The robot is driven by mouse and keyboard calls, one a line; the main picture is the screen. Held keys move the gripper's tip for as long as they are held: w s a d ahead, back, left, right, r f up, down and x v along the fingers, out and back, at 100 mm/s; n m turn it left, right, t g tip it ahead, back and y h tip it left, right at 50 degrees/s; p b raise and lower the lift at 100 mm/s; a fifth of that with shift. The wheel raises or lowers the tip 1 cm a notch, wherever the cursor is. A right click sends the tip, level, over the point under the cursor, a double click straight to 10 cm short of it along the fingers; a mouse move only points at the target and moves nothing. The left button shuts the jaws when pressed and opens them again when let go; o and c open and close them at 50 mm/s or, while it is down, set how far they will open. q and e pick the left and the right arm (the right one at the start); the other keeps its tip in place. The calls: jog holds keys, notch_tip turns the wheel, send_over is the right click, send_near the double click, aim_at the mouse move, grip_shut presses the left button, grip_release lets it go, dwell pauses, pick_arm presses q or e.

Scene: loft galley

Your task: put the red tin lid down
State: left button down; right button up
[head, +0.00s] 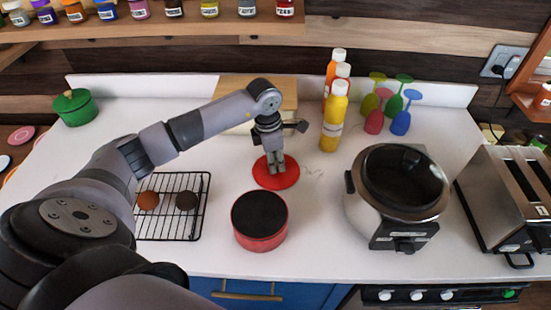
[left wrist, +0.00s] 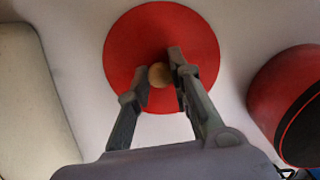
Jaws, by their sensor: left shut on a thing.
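The red tin lid (head: 291,175) is a flat red disc with a small round wooden knob (left wrist: 160,75). In the head view it is at or just above the white counter, behind the open red tin (head: 262,239). I cannot tell whether it touches the counter. My left gripper (head: 275,170) points down at the middle of the lid. In the left wrist view the fingers of my left gripper (left wrist: 162,73) are closed around the knob, and the lid (left wrist: 125,55) spreads out beyond them. The tin (left wrist: 282,95) is at the right there. My right gripper is not in view.
A black wire rack (head: 190,226) with two round items is left of the tin. A cooker (head: 365,210) and a toaster (head: 490,195) stand at the right. Sauce bottles (head: 333,125) and coloured glasses (head: 373,124) are behind.

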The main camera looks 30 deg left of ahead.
pick_arm(q)
jog(key=shift+f, duration=0.2)
jog(key=c, duration=1.8)
grip_release()
jog(key=shift+r, duration=0.1)
jog(key=shift+c, duration=0.2)
jog(key=o, duration=0.4)
jog(key=shift+r, duration=0.1)
